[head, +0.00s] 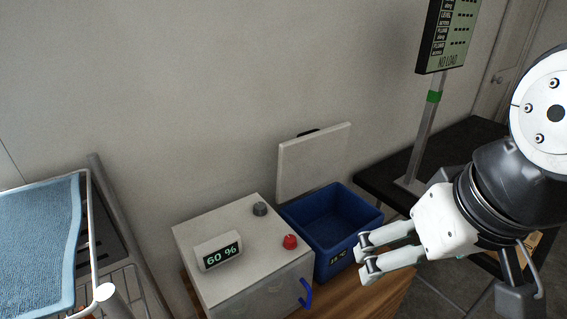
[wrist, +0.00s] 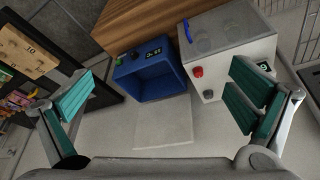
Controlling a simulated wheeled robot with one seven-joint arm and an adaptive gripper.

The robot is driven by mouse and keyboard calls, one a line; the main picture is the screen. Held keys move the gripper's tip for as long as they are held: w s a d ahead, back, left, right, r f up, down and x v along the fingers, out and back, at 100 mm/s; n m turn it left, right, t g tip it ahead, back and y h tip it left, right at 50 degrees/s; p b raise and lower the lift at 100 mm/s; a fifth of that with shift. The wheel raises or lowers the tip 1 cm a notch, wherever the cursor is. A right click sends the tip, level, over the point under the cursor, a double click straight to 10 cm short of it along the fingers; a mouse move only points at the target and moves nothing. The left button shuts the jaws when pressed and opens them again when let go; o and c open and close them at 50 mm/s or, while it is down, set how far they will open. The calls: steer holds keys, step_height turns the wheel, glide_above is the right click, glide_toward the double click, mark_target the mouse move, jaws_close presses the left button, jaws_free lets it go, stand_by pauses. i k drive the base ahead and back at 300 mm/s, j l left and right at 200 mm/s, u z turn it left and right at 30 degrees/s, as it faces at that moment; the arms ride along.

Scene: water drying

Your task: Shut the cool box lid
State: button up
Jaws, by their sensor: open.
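The blue cool box (head: 333,262) stands on a wooden surface, and its inside looks empty. Its pale lid (head: 314,163) stands up open at the back edge, near the wall. In the wrist view the cool box (wrist: 161,84) is upside down to me, with the lid (wrist: 163,122) below it. A small display sits on the box front, partly covered by my gripper in the head view. My gripper (head: 366,257) is open and empty, in front of the box at its right side in the head view. In the wrist view the fingers (wrist: 160,105) are spread wide, apart from the lid.
A white cabinet (head: 240,287) with a 60 % display (head: 219,255), a red knob (head: 290,242), a grey knob (head: 260,209) and a blue handle (head: 306,293) stands left of the box. A rack with a blue cloth (head: 38,245) is far left. A dark table (head: 408,165) with a display post (head: 427,130) is right.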

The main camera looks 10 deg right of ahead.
mark_target(309, 161)
steer(key=l, duration=0.3)
steer(key=i+l+u, duration=0.35)
steer(key=l, duration=0.2)
steer(key=i+l+u, duration=0.2)
steer(key=l, duration=0.15)
steer(key=k, duration=0.1)
